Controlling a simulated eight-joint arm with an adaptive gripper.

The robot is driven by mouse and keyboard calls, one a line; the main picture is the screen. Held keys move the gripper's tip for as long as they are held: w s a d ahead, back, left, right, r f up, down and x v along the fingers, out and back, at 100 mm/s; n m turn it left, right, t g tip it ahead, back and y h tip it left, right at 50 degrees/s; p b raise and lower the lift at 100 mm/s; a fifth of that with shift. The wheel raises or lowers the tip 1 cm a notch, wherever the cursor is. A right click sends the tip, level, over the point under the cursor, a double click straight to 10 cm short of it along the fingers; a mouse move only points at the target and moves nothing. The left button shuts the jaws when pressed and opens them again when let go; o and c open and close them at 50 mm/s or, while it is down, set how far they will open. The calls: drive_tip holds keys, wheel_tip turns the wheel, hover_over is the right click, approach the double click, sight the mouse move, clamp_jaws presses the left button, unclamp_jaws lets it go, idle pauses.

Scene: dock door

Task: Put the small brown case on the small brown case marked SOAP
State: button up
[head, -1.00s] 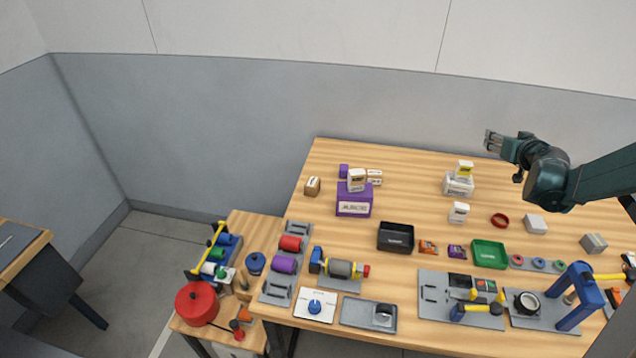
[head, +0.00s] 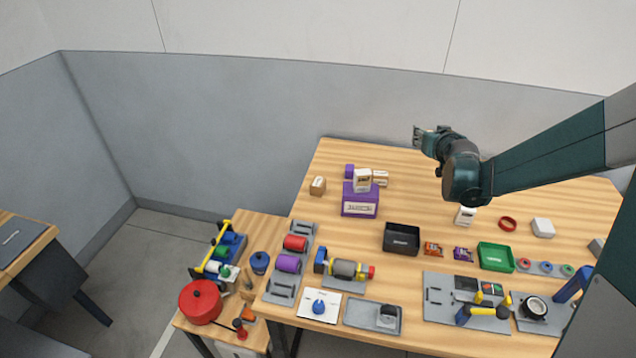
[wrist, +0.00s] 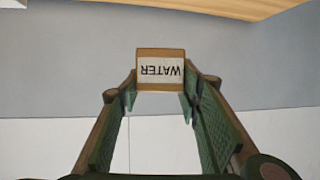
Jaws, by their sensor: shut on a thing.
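A small brown case with a white label reading WATER (wrist: 160,71) sits between my fingertips in the wrist view, its lettering upside down. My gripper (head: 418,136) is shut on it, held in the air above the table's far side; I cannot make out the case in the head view. A small brown case (head: 318,186) stands alone on the table left of the purple box. Another small brown case (head: 381,178) with a white label stands just right of the white carton. Both labels are too small to read, so I cannot tell which is marked SOAP.
A black bin (head: 402,239) and a green tray (head: 496,257) stand nearer. My arm hides part of the table's right side. Table around the lone brown case is clear.

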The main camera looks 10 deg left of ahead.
drive_tip(key=s+a+n+y, duration=0.1)
drive_tip(key=s+a, duration=0.2)
drive_tip(key=a, duration=0.7)
drive_tip(key=s+a, duration=0.2)
drive_tip(key=a, duration=0.8)
drive_tip(key=n+g+y+b, duration=0.1)
drive_tip(key=y, duration=0.1)
hover_over(318, 182)
drive_tip(key=shift+f, duration=1.45)
drive_tip(key=shift+d+f, duration=0.1)
drive_tip(key=shift+f+b, duration=0.7)
drive_tip(key=shift+f, duration=2.3)
drive_tip(key=shift+f, duration=0.1)
drive_tip(key=shift+f+b, duration=0.45)
drive_tip(key=shift+f, duration=1.3)
drive_tip(key=shift+f, duration=0.2)
